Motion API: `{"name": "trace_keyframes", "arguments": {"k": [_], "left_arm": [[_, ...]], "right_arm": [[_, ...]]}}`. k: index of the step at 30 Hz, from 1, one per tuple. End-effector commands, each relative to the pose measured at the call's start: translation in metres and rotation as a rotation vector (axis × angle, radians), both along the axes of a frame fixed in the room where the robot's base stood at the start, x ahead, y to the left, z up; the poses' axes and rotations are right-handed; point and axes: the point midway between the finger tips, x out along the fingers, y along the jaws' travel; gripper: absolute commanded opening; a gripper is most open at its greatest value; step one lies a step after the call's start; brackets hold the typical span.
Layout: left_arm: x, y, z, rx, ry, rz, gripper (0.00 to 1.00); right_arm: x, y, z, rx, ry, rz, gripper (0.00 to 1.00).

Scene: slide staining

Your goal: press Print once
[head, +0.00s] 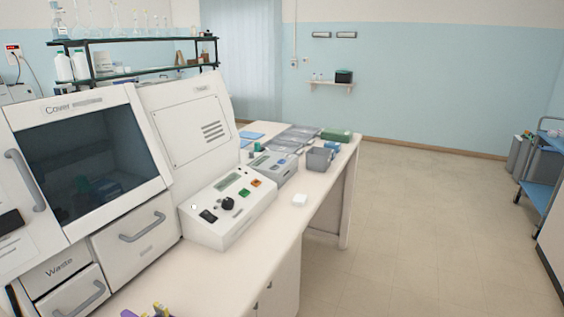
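No button label reading Print is legible in the head view. A white control panel (229,213) at the front of the large staining machine has a small display, a black knob (227,203), a green button (244,193), an orange button (257,183) and a black rocker switch (208,216). Behind it on the bench is a smaller grey device (272,167) with a display and small coloured keys, too small to read. Neither of my grippers is in view.
The machine has a dark-windowed cover (83,165) and a drawer marked Waste (59,268). A white block (300,200) and a grey bin (319,159) sit on the bench. Purple and yellow items (146,312) show at the bottom edge.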

Motion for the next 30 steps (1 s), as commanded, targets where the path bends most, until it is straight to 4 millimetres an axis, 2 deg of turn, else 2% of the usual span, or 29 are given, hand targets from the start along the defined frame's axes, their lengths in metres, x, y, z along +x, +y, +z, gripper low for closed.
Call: {"name": "trace_keyframes", "arguments": {"k": [1,9,30], "left_arm": [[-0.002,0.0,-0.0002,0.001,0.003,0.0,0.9],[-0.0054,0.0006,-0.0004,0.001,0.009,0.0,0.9],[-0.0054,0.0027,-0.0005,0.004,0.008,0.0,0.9]], "right_arm": [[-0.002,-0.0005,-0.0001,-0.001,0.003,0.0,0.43],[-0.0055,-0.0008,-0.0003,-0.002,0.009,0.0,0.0],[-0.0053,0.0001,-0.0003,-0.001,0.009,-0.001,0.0]]}}
